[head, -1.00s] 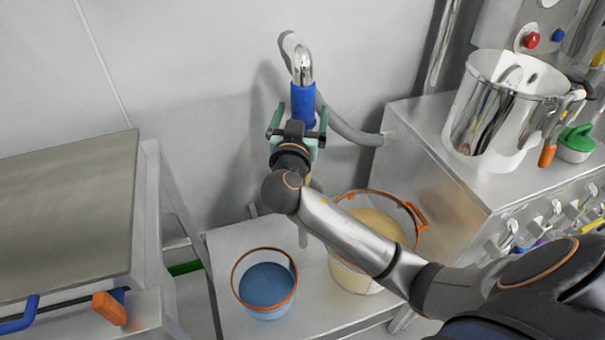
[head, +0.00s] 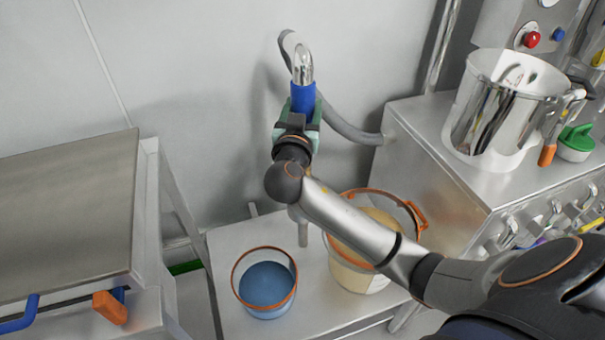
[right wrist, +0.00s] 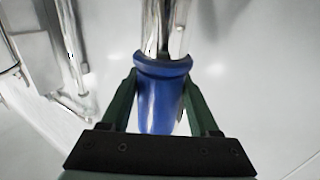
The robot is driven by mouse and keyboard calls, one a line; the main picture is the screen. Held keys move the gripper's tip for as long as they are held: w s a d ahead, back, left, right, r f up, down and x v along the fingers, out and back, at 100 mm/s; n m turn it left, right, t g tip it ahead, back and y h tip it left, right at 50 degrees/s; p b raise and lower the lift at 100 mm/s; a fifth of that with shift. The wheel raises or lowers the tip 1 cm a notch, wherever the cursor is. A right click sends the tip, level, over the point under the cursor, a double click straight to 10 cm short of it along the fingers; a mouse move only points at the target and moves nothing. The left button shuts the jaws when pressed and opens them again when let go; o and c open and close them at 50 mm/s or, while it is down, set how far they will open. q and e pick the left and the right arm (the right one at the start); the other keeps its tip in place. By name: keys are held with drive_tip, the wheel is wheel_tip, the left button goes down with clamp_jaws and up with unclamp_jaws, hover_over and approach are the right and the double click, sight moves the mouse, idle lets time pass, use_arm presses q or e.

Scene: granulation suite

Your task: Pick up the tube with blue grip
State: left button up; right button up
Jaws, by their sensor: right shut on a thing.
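The tube with blue grip stands near the wall in the head view. Its blue grip (head: 303,96) sits below a shiny metal bend (head: 302,66), and a grey hose (head: 350,131) runs from it to the metal cabinet. My right gripper (head: 299,108) is shut on the blue grip, one finger on each side. In the right wrist view the blue grip (right wrist: 160,98) lies between the green fingers, with the metal tube beyond it. The lower part of the tube is partly hidden behind my wrist. My left gripper is not in view.
A tub with blue contents (head: 266,309) and an orange-rimmed bucket (head: 352,283) stand on a low metal table (head: 232,237) below my arm. A metal cabinet (head: 428,180) at right holds a steel pot (head: 497,115). A metal-topped bench (head: 66,205) is at left.

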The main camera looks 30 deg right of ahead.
clamp_jaws()
drive_tip(key=shift+r, duration=0.15)
